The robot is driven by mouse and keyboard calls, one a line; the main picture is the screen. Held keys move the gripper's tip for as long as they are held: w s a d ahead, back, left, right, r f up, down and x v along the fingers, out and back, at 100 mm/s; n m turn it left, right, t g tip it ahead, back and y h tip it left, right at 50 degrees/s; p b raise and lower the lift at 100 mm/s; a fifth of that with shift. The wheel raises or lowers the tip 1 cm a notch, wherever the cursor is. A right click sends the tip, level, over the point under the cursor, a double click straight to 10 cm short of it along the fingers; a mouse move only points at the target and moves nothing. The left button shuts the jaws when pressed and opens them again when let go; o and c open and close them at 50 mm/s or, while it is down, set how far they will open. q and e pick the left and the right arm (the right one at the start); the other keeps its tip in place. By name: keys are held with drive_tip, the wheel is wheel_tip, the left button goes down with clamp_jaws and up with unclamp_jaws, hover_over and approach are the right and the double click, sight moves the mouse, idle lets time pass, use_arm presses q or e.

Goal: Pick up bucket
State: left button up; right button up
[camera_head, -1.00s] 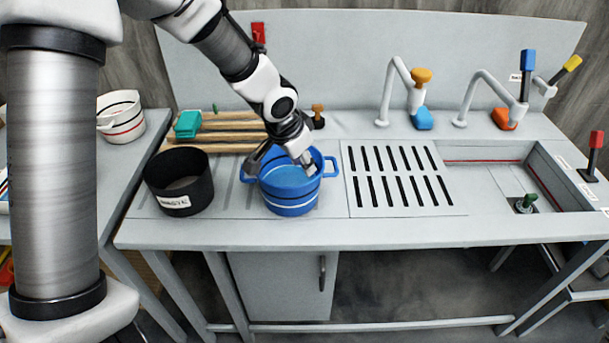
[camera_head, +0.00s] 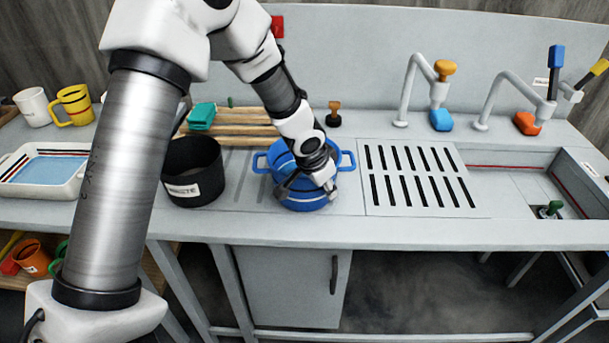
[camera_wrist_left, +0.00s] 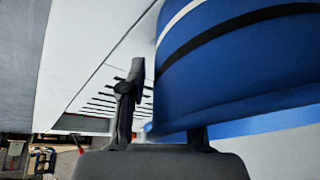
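The blue bucket (camera_head: 294,204) stands on the grey counter left of the slotted drain plate. It is round, with a handle on each side and a light stripe. My left gripper (camera_head: 307,193) is at its front right side, with the fingers apart, and it hides part of the wall. In the left wrist view the bucket's striped wall (camera_wrist_left: 225,75) fills the upper right. One finger stands clear to its left, and the other is partly hidden at the wall's lower edge. I see no firm grip. My right gripper is not in view.
A black labelled pot (camera_head: 193,182) stands close to the bucket's left. Behind are a slatted wooden board (camera_head: 235,137) and a teal block (camera_head: 201,117). The drain plate (camera_head: 420,180) is bare; faucets stand at the back right. A white tray (camera_head: 20,185) lies far left.

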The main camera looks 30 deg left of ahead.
use_arm(q)
drive_tip(key=shift+w+f, duration=0.15)
drive_tip(key=shift+f, duration=0.25)
drive_tip(key=shift+r, duration=0.15)
clamp_jaws()
drive_tip(key=shift+r, duration=0.1)
